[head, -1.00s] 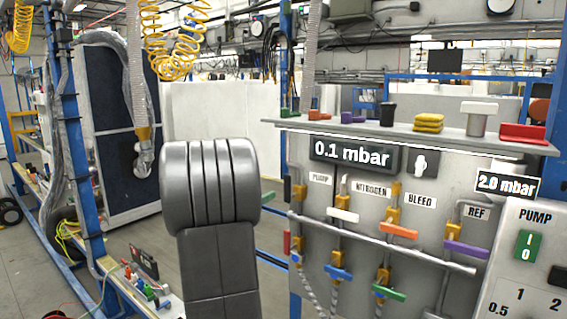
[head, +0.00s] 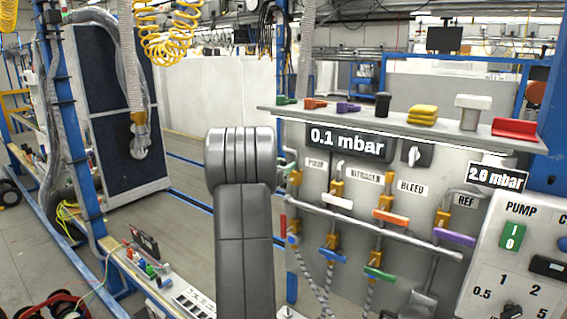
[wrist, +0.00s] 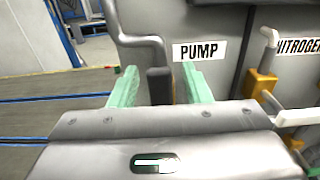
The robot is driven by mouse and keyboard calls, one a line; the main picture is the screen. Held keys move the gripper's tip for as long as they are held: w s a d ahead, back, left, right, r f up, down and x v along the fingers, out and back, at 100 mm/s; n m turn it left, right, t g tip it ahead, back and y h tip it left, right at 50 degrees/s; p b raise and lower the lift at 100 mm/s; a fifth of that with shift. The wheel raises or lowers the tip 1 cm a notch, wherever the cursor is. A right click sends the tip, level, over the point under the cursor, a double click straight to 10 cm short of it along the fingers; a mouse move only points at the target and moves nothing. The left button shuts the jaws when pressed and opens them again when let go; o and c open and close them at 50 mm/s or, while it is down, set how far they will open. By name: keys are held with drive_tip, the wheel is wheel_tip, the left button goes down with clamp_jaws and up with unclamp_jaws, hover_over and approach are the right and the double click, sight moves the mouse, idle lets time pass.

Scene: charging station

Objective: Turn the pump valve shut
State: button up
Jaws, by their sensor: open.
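The pump valve's dark handle (wrist: 159,86) stands upright under a bent grey pipe, left of the PUMP label (wrist: 199,50) in the wrist view. My gripper (wrist: 160,84) has its two pale green fingers apart, one on each side of the handle. I cannot tell whether either finger touches it. The lower part of the handle is hidden behind my gripper's body.
To the right are valves with white (head: 337,202), orange (head: 390,217) and purple (head: 454,236) handles. Blue (head: 332,255) and green (head: 380,274) handles sit lower. A shelf (head: 400,128) with loose items juts out above. The display (head: 348,140) reads 0.1 mbar.

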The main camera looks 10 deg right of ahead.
drive_tip(key=shift+w, duration=0.1)
clamp_jaws()
